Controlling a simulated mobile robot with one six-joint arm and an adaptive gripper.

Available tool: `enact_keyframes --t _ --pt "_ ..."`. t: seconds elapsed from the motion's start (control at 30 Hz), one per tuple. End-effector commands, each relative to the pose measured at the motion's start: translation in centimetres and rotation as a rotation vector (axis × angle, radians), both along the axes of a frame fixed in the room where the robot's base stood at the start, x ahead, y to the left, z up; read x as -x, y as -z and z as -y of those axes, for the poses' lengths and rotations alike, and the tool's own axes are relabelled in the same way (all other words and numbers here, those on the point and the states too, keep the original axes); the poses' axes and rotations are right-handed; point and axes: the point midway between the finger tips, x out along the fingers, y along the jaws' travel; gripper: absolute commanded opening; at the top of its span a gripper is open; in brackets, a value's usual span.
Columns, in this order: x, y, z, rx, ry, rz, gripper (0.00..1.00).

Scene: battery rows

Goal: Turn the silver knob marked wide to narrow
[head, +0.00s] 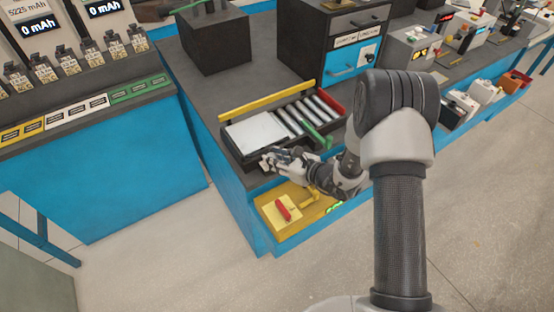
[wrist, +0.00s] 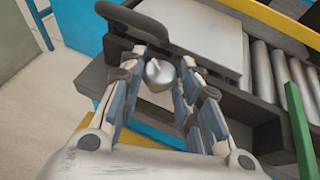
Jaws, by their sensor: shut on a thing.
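The silver knob (wrist: 158,74) is a small round knob with a mark on its face, seen in the wrist view between my fingertips. My gripper (wrist: 160,66) is shut on it, one finger on each side. In the head view my gripper (head: 276,157) is at the front left corner of the roller unit (head: 258,160), where the knob is mostly hidden by the fingers. The words by the knob cannot be read, so its setting cannot be told.
The roller unit has a white plate (head: 257,132), metal rollers (head: 308,113), a yellow rail (head: 266,101) and a green bar (head: 317,136). A yellow box with a red switch (head: 283,208) sits below my gripper. A dark curved bar (wrist: 132,20) is close to the left fingertip.

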Motion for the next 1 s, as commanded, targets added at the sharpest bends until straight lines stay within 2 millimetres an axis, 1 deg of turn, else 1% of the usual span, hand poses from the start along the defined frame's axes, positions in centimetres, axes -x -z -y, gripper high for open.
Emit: enact_keyframes --t 0.3,0.5,0.7,1.0 --pt "0.46 0.32 -0.58 0.000 0.217 0.002 0.07" --pt "0.52 0.38 -0.70 0.000 0.320 0.002 0.07" --pt "0.55 0.25 -0.73 -0.001 0.381 0.002 0.07" --pt "0.53 0.02 -0.70 0.000 0.403 0.000 0.07"
